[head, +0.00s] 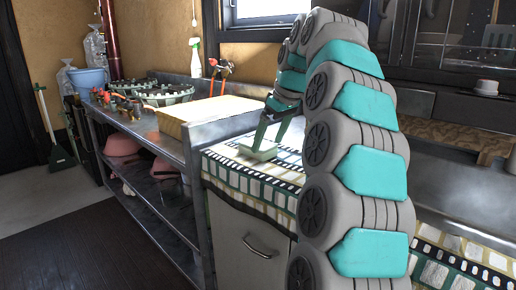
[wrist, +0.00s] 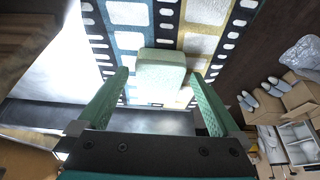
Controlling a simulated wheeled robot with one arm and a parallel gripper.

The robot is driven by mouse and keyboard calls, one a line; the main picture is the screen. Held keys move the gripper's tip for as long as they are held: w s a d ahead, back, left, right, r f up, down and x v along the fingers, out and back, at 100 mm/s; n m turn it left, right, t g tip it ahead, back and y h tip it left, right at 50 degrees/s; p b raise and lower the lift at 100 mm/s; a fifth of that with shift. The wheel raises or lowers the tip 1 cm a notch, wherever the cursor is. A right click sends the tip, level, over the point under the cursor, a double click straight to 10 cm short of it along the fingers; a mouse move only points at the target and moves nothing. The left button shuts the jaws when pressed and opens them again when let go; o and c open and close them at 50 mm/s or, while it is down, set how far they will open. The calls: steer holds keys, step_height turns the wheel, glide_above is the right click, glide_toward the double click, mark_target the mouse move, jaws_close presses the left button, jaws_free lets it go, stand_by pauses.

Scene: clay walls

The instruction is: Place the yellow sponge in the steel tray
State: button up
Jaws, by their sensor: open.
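A pale green, block-shaped sponge (wrist: 161,70) lies on a film-strip patterned counter top in the wrist view; it looks greenish rather than clearly yellow. It also shows small in the head view (head: 257,153), near the counter's left end. My gripper (wrist: 160,76) is open, with one green finger on each side of the sponge and visible gaps between. In the head view my gripper (head: 267,145) points down at the sponge, and my arm hides part of the counter. I cannot make out a steel tray for certain in either view.
A metal shelf bench (head: 150,135) stands left of the counter. It carries a large pale-yellow block (head: 205,112) and a green crate (head: 152,93). Open boxes (wrist: 290,105) show at the wrist view's right.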

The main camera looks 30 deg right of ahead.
steer(key=shift+w+a, duration=0.3)
steer(key=shift+w, duration=0.45)
steer(key=shift+w+a, duration=0.25)
steer(key=shift+w, duration=0.5)
steer(key=shift+w+a+f, duration=0.1)
steer(key=shift+w+f, duration=0.05)
steer(key=shift+f, duration=0.4)
steer(key=shift+f, duration=0.25)
steer(key=shift+c, duration=0.4)
steer(key=c, duration=1.2)
